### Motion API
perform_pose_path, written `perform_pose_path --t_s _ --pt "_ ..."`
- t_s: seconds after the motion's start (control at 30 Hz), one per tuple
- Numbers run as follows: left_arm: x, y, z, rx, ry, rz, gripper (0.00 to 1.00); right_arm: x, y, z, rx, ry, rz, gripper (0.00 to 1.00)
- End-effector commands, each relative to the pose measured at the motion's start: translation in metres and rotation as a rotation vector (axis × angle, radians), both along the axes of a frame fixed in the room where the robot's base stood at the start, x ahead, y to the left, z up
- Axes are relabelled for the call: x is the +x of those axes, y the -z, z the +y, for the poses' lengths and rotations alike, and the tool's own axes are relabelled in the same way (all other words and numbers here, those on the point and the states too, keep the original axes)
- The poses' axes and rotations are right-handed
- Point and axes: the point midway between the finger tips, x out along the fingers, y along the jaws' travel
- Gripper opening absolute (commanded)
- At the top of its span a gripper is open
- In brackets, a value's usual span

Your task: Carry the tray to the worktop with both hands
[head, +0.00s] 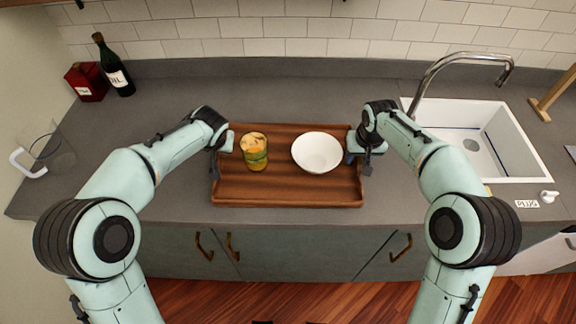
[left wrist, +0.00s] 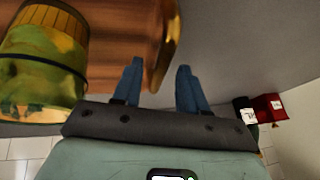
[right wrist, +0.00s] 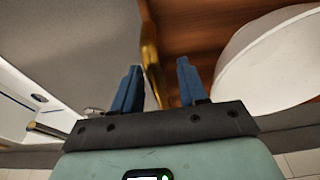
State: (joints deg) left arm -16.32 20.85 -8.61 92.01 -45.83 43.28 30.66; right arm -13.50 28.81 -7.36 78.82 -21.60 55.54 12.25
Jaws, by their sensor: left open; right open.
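A brown wooden tray (head: 285,190) lies on the grey worktop. It carries a patterned yellow-green cup (head: 254,152) on its left and a white bowl (head: 317,152) on its right. My left gripper (head: 222,160) is at the tray's left end. In the left wrist view its blue fingers (left wrist: 157,80) are open, with the tray's end edge between or just beyond them. My right gripper (head: 362,160) is at the right end. In the right wrist view its fingers (right wrist: 158,82) are open, with the tray's brass-coloured handle edge (right wrist: 150,55) between them. Contact cannot be told.
A sink (head: 480,140) with a tap (head: 450,68) is at the right. A dark bottle (head: 114,70) and a red box (head: 86,82) stand at the back left, a clear jug (head: 45,150) at the far left. The worktop (head: 300,85) behind the tray is clear.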

Motion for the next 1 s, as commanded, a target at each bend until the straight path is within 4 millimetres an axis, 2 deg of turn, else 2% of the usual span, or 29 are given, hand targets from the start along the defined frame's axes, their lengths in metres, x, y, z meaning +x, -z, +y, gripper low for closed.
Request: perform_pose_path --t_s 0.27,0.37,0.7,0.83,1.0 --pt "-0.002 -0.006 -0.001 0.0 0.0 -0.001 0.42 0.0 0.0 0.0 0.0 0.0 0.0 0.43" --pt "-0.008 -0.018 -0.004 -0.001 0.0 -0.004 0.42 0.0 0.0 0.0 0.0 0.0 0.0 0.43" --pt "-0.039 -0.081 -0.017 -0.001 0.001 -0.004 0.42 0.0 0.0 0.0 0.0 0.0 0.0 0.43" --pt "-0.047 -0.096 -0.021 -0.001 0.001 -0.003 0.42 0.0 0.0 0.0 0.0 0.0 0.0 0.43" --pt "-0.052 -0.105 -0.023 -0.001 0.001 -0.001 0.42 0.0 -0.003 0.0 0.0 0.0 -0.001 0.43"
